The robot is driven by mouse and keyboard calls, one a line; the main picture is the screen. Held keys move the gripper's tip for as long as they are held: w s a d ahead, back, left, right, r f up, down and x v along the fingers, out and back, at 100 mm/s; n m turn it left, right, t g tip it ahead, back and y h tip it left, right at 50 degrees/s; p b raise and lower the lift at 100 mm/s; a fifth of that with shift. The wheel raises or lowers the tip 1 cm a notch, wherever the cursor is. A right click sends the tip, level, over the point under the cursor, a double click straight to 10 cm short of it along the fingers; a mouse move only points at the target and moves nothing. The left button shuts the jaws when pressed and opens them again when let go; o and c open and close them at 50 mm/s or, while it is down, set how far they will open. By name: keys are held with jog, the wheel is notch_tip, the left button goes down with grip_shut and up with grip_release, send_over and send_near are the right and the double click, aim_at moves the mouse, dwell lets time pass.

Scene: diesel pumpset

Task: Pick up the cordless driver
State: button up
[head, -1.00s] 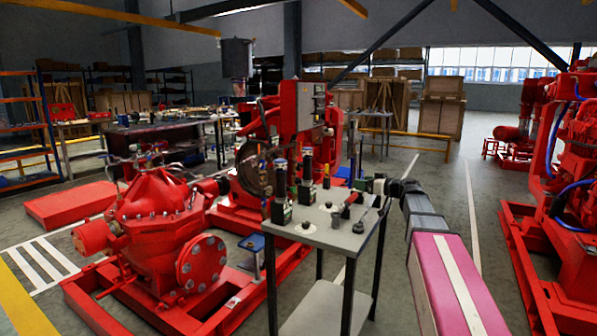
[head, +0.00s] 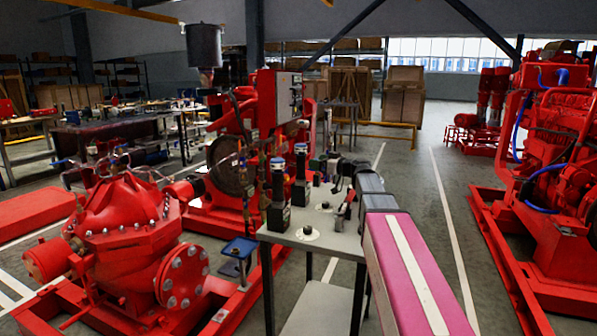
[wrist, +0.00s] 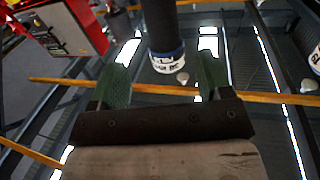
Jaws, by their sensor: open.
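Two tall black tools with blue-and-white ends stand upright on the small grey table (head: 330,238) in the head view. They are the front one (head: 278,195) and the one behind it to the right (head: 301,180); both look like cordless drivers with blocky bases. My gripper (head: 323,166) is just right of them at about the height of their upper parts. In the wrist view my gripper (wrist: 164,72) has its green fingers spread. A black driver (wrist: 162,28) with a blue-and-white end shows between and beyond the fingertips; contact cannot be told.
A red-and-black hand tool (head: 346,207) and small round pieces (head: 308,233) share the tabletop. A red pump (head: 120,215) stands to the left and a red engine (head: 560,150) to the right. Open floor (head: 425,200) lies between table and engine.

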aim_at(301, 160)
jog(key=shift+f+x, duration=0.15)
jog(key=shift+x, duration=1.25)
jog(key=shift+f+x, duration=0.15)
jog(key=shift+x, duration=1.25)
jog(key=shift+f+x, duration=0.2)
jog(key=shift+x, duration=1.2)
jog(key=shift+s+a, duration=0.1)
jog(key=shift+s, duration=0.05)
grip_shut()
jog(key=shift+r, duration=0.15)
notch_tip(301, 160, up, 18)
